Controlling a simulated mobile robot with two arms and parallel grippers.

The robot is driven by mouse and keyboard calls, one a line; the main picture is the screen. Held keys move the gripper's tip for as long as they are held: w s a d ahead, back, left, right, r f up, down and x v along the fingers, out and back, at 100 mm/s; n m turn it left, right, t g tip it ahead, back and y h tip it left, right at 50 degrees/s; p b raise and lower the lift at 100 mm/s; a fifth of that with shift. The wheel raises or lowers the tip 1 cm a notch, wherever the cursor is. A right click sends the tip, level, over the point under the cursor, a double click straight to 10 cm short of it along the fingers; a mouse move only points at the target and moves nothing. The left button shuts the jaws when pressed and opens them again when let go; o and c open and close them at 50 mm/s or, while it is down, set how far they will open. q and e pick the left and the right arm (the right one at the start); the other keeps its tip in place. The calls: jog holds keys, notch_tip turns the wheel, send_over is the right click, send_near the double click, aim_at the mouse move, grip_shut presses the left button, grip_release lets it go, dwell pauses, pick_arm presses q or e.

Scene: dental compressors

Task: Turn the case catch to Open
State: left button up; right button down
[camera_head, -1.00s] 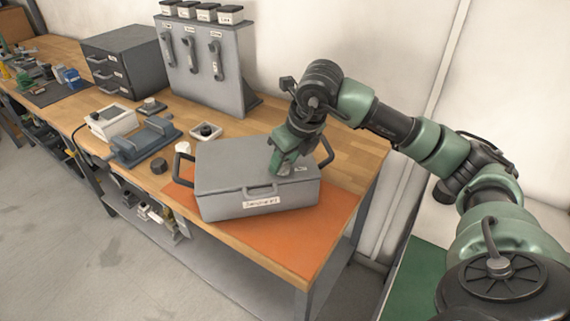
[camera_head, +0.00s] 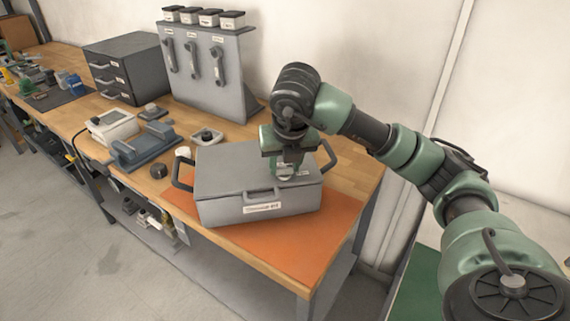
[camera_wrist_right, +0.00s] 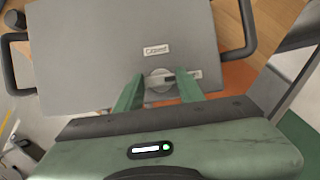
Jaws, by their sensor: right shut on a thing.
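The grey case (camera_head: 235,180) lies shut on an orange mat on the workbench, with a front handle, side handles and a label on its front. In the right wrist view the lid of the case (camera_wrist_right: 95,50) carries a small label (camera_wrist_right: 156,50) and a round catch (camera_wrist_right: 158,82). My right gripper (camera_head: 287,175) points down at the right part of the lid. In the right wrist view its fingers (camera_wrist_right: 160,90) are on either side of the catch and shut on it. A second label beside the catch is partly hidden by a finger. My left gripper is out of view.
The orange mat (camera_head: 300,250) lies bare in front of the case. A blue-grey device (camera_head: 148,145), a dark round knob (camera_head: 159,168) and a small tray (camera_head: 207,136) stand left of and behind it. A grey tool rack (camera_head: 210,75) and drawer unit (camera_head: 125,68) stand at the back.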

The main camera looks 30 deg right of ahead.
dwell(0.3)
jog(key=c, duration=0.9)
grip_release()
jog(key=v, duration=0.8)
jog(key=shift+f, duration=0.1)
